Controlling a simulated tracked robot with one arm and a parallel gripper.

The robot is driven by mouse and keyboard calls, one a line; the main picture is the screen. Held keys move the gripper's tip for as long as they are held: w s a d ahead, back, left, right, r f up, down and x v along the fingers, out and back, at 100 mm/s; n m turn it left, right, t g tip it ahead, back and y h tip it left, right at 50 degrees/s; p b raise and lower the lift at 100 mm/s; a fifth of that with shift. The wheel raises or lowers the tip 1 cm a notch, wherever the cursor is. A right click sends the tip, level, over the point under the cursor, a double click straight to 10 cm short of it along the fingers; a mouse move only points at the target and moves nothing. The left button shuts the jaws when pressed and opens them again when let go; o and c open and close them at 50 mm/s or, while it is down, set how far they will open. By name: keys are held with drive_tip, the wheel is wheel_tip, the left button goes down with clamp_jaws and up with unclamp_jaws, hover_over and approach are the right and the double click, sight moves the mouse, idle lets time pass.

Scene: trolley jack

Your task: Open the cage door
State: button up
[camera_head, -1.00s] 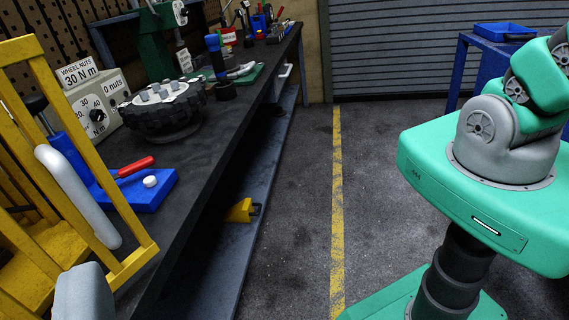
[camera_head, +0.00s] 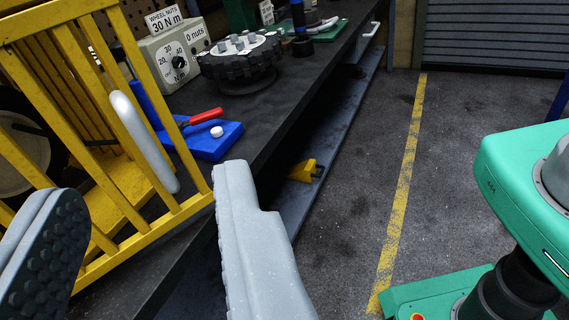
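The yellow barred cage door (camera_head: 150,237) stands at the left on the dark workbench. Its upright pale grey handle (camera_head: 143,143) is near the door's right edge. I cannot tell whether the door is fully closed. My gripper (camera_head: 147,195) is open, with one studded finger at the lower left and the other at lower centre. In the picture the handle lies between and above the fingertips. It looks farther ahead and apart from both fingers, with nothing held. The right finger hides part of the bench edge.
A yellow item (camera_head: 302,171) sits on the lower shelf. Floor by the yellow line (camera_head: 400,200) is clear.

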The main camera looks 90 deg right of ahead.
drive_tip(key=shift+s+f+b, duration=0.1)
drive_tip(key=shift+s+b, duration=0.3)
drive_tip(key=shift+b, duration=1.8)
drive_tip(key=b, duration=0.2)
drive_tip(key=s+b, duration=0.1)
drive_tip(key=b, duration=0.1)
drive_tip(key=shift+s+d, duration=0.15)
drive_tip(key=shift+d, duration=0.15)
drive_tip(key=shift+s+r+b, duration=0.15)
drive_tip(key=shift+r+b, duration=0.05)
drive_tip(key=shift+b, duration=0.25)
